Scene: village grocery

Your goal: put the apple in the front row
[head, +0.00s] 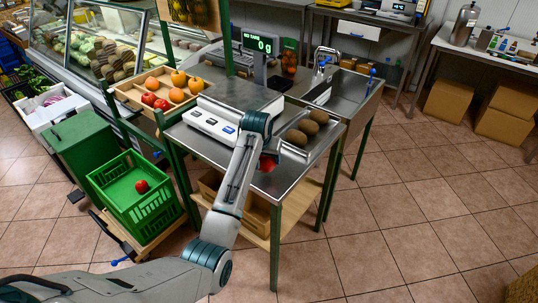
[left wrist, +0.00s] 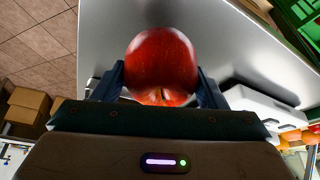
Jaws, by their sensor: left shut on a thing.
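A red apple (left wrist: 162,58) is between the two dark fingers of my left gripper (left wrist: 161,78) in the left wrist view, and the gripper is shut on it. In the head view my left arm covers most of the gripper, and part of the held apple (head: 267,163) shows as red over the steel table's front part. Another red apple (head: 141,186) lies in a green crate (head: 120,197). My right gripper is not in view.
A white scale (head: 207,122) with a display post (head: 261,45) stands on the steel table (head: 282,182), between the held apple and the wooden tray. A metal tray with brown oval produce (head: 297,137) is at the table's right. A sink (head: 340,92) lies behind.

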